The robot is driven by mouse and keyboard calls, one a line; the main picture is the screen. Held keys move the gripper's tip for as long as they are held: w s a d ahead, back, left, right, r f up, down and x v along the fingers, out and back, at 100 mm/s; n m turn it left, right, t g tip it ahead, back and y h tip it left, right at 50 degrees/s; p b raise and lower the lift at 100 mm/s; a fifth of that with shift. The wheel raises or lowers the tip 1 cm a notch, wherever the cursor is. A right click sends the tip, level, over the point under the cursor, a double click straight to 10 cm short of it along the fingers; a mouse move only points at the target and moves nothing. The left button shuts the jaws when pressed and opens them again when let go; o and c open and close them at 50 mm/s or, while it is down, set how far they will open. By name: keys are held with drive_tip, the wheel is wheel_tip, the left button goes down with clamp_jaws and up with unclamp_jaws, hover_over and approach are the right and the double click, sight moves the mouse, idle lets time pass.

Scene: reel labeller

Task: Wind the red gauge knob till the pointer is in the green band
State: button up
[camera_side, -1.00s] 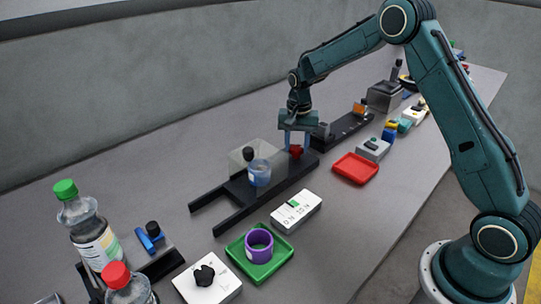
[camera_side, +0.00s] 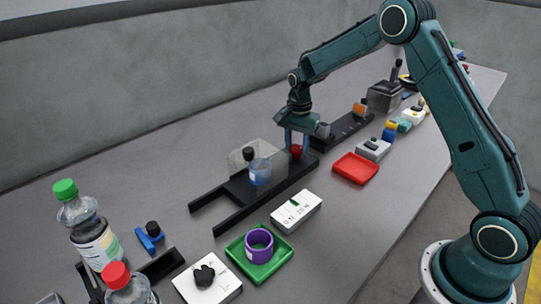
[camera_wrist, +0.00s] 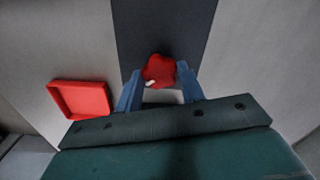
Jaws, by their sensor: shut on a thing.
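The red gauge knob (camera_side: 296,151) sits at the far right end of a dark rail fixture (camera_side: 238,190). My gripper (camera_side: 296,150) points down over it with its blue fingers shut on the knob. In the wrist view the red knob (camera_wrist: 160,69) shows between the fingertips of my gripper (camera_wrist: 160,78), with a small white mark on its near edge. A white gauge box (camera_side: 297,211) with a green band and small print lies in front of the fixture. The pointer is too small to place against the band.
A red tray (camera_side: 355,168) lies right of the knob, and a green tray (camera_side: 285,264) with a purple ring (camera_side: 259,243) lies in front. Bottles stand at the front left.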

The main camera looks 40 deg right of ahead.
sight(297, 148)
drive_tip(key=o, duration=1)
drive_tip(key=shift+c, duration=0.2)
drive_tip(key=shift+r, duration=0.15)
wheel_tip(297, 148, up, 14)
